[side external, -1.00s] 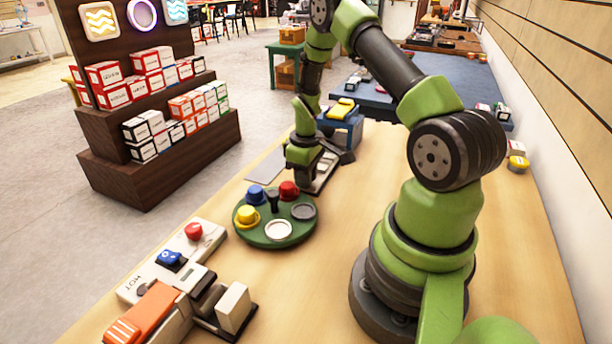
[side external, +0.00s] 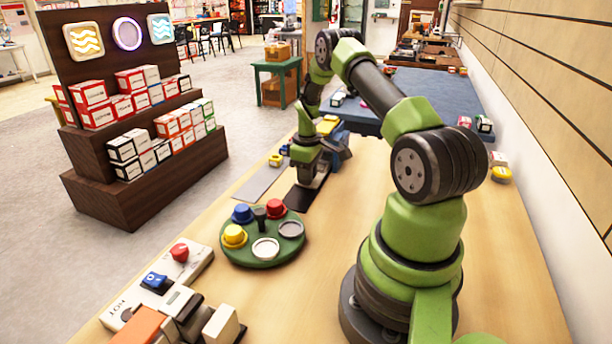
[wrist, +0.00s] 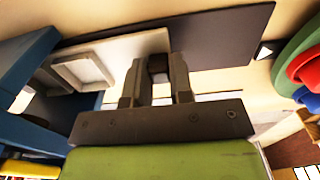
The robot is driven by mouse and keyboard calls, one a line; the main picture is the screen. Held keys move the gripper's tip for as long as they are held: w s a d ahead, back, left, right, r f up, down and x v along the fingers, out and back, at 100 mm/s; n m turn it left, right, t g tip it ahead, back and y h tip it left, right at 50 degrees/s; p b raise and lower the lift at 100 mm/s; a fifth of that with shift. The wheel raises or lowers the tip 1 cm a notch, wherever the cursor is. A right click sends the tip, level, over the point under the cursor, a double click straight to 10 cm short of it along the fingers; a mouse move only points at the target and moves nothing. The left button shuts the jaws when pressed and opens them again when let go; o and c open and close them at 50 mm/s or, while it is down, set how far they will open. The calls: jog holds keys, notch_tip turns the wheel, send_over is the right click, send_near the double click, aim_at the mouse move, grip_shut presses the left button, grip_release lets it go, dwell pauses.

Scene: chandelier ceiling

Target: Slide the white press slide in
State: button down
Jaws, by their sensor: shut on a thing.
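The white press slide (wrist: 130,42) lies on a dark flat plate (wrist: 225,35), and its raised square frame is toward the blue press (wrist: 28,65) at the left of the wrist view. My gripper (wrist: 157,66) is shut on a small dark handle at the slide's other end. In the side view my gripper (side external: 307,178) is low over the plate, pointing down, and hides most of the slide. The blue press (side external: 334,140) stands just beyond it. The bare near end of the plate (side external: 299,199) shows. The frame's far edge is close to the press.
A green round tray (side external: 262,254) with red, blue and yellow pieces stands nearer the camera. A grey flat panel (side external: 262,180) lies left of the plate. A white control panel (side external: 198,262) with buttons is at the front left. The table right of the plate is clear.

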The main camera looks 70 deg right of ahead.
jog(key=c, duration=1.3)
grip_release()
